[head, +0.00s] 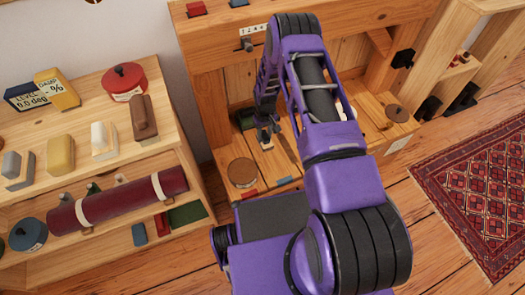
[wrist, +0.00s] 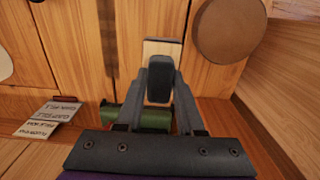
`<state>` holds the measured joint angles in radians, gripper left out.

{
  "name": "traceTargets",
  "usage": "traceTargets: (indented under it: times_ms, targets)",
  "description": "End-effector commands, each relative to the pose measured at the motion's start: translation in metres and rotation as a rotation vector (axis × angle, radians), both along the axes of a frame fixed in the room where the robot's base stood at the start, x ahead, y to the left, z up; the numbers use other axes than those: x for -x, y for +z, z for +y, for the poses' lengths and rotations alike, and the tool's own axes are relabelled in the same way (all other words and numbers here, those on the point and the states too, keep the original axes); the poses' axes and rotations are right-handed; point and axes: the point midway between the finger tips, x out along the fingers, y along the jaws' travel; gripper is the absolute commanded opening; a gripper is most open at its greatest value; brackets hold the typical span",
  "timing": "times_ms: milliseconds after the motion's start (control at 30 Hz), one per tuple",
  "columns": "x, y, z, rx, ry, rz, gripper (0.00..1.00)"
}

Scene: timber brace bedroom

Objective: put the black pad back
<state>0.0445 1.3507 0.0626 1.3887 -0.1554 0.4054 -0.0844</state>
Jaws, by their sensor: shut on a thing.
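My gripper (head: 267,138) reaches down into the wooden bench unit. In the wrist view its fingers (wrist: 160,85) come together on a small dark, rounded block, which looks like the black pad (wrist: 159,80). A pale, cream-coloured piece (wrist: 163,49) shows just beyond the pad; I cannot tell if it is part of it. In the head view the pad is too small and too hidden by my gripper to make out clearly.
A brown round disc (head: 242,172) lies left of my gripper. A dark green object (wrist: 148,116) is close beside the fingers. Labelled cards (wrist: 50,115) lie nearby. A shelf (head: 95,170) with blocks and a red roll (head: 120,200) stands left.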

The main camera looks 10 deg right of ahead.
Motion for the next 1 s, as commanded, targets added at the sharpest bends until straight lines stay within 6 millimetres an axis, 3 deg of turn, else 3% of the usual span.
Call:
traceTargets:
  times_ms: [200,467,633,1000]
  targets:
    - [0.001,-0.044,0.000,0.000,0.000,0.003,0.00]
    - [0.001,-0.066,0.000,-0.001,0.000,0.002,0.00]
    - [0.001,-0.091,0.000,-0.001,-0.001,0.002,0.00]
    - [0.001,-0.095,0.000,0.000,0.000,0.002,0.00]
